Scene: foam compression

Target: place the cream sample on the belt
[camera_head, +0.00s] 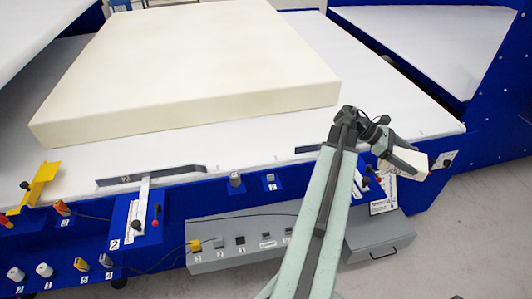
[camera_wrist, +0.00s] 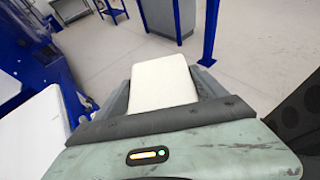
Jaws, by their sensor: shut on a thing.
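The cream sample (camera_wrist: 163,82) is a small pale block with rounded corners. My gripper (camera_wrist: 165,95) is shut on it, with a dark finger on each side in the wrist view. The belt (camera_head: 390,120) is a wide white surface. The sample is apart from the belt in the picture.
A large cream foam slab (camera_head: 190,70) covers much of the belt. Free white surface shows on its right and along the front. A grey control box (camera_head: 240,240) with switches is below. Grey floor lies to the right.

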